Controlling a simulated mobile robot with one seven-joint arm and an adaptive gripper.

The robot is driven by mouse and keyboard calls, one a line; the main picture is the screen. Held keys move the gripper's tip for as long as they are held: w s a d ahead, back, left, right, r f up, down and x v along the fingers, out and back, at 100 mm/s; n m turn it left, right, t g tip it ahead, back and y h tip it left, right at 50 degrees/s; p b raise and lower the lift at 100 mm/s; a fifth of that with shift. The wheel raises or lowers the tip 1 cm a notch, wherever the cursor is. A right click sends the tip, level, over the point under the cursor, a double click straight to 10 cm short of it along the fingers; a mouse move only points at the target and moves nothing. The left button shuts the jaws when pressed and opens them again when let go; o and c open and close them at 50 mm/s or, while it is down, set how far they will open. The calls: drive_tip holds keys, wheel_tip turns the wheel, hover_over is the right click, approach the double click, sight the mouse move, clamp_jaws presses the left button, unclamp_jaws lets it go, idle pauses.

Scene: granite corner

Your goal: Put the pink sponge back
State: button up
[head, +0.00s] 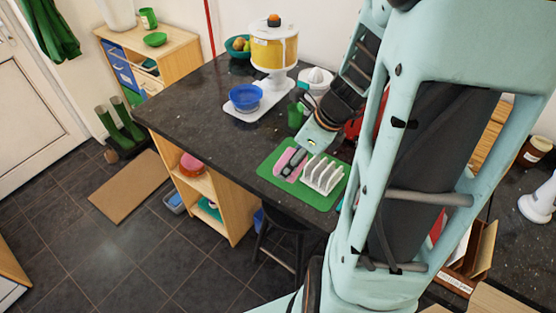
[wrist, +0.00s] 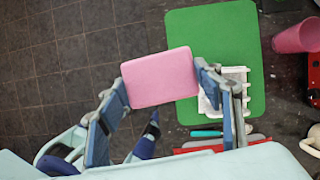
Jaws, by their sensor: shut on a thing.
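The pink sponge (head: 281,160) is a flat rounded block in my gripper (head: 294,162) at the counter's front edge. In the wrist view the sponge (wrist: 160,77) sits between the two blue fingers, which press on its left and right sides. The green mat (head: 265,169) lies on the dark counter beneath and beside it, and it also shows in the wrist view (wrist: 200,30). A white slotted rack (head: 322,175) stands on the mat, just right of the sponge. In the wrist view my right finger partly hides the rack (wrist: 238,75).
A blue bowl (head: 245,97) and a yellow-and-white dispenser (head: 274,50) stand farther back on the counter. A green cup (head: 295,116) is behind the mat. A pink cup (wrist: 296,37) lies right of the mat. A dark stool (head: 283,222) is below the counter edge.

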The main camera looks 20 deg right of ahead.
drive_tip(key=shift+s+d+m, duration=0.2)
drive_tip(key=shift+m, duration=0.3)
drive_tip(key=shift+w+d, duration=0.1)
drive_tip(key=w+f+b, duration=0.1)
drive_tip(key=w+f, duration=0.2)
drive_tip(key=w, duration=0.1)
drive_tip(key=w+d+f+b, duration=0.1)
drive_tip(key=w+f, duration=0.2)
drive_tip(key=w, duration=0.1)
drive_tip(key=w+f+b, duration=0.2)
drive_tip(key=w+f, duration=0.1)
drive_tip(key=w, duration=0.2)
drive_tip(key=shift+d+f, duration=0.1)
drive_tip(key=shift+d, duration=0.15)
drive_tip(key=shift+w+f, duration=0.15)
drive_tip(key=shift+f, duration=0.1)
drive_tip(key=shift+w+f+b, duration=0.2)
drive_tip(key=shift+f+b, duration=1.35)
drive_tip(key=shift+f, duration=0.05)
drive_tip(key=shift+f, duration=0.1)
drive_tip(key=o, duration=1.1)
drive_tip(key=shift+o, duration=0.2)
